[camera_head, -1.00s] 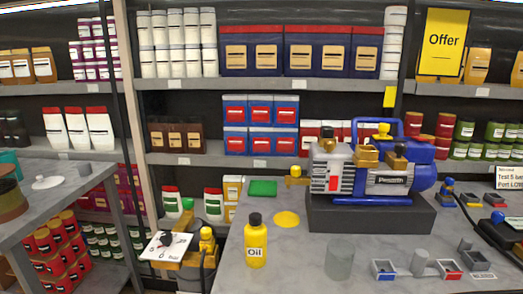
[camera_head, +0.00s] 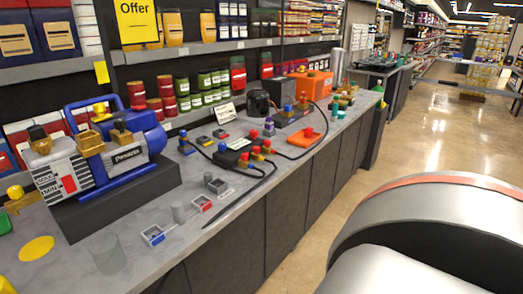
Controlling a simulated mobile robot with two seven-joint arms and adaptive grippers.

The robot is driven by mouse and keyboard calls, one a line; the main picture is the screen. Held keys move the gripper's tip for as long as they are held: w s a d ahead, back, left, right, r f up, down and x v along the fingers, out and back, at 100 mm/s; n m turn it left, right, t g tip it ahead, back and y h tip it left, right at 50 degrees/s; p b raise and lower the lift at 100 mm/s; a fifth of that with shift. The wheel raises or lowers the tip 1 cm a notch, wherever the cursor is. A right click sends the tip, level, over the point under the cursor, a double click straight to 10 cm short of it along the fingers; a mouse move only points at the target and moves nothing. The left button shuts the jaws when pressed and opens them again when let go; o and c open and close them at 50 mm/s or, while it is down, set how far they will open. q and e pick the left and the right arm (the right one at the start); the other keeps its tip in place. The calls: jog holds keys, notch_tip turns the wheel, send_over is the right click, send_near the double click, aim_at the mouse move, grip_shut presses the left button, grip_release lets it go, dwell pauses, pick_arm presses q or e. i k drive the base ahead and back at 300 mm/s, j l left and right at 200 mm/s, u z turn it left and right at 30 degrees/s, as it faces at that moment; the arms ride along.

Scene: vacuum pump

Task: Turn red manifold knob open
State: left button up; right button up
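A black block (camera_head: 231,158) lies on the grey counter, with red, yellow and blue fittings around it and dark hoses running from it. It looks like the manifold, but the red parts (camera_head: 257,149) are too small to tell which is the knob or how it is turned. The blue vacuum pump (camera_head: 120,155) stands on a dark plinth to the left of the block. Neither of my grippers is in view. A large rounded light-grey part with an orange band, likely my own arm, fills the lower right.
Small open trays (camera_head: 153,236), a clear cylinder (camera_head: 106,254) and a yellow disc (camera_head: 36,248) are on the near counter. An orange case (camera_head: 310,83) and a dark round device (camera_head: 262,103) stand farther along. The aisle floor (camera_head: 425,130) to the right is open.

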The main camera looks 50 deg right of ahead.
aim_at(253, 133)
jog(key=z, duration=1.5)
jog(key=i+l+u, duration=0.1)
jog(key=l, duration=0.2)
jog(key=i+l+u, duration=0.2)
jog(key=i+l, duration=0.15)
jog(key=l, duration=0.3)
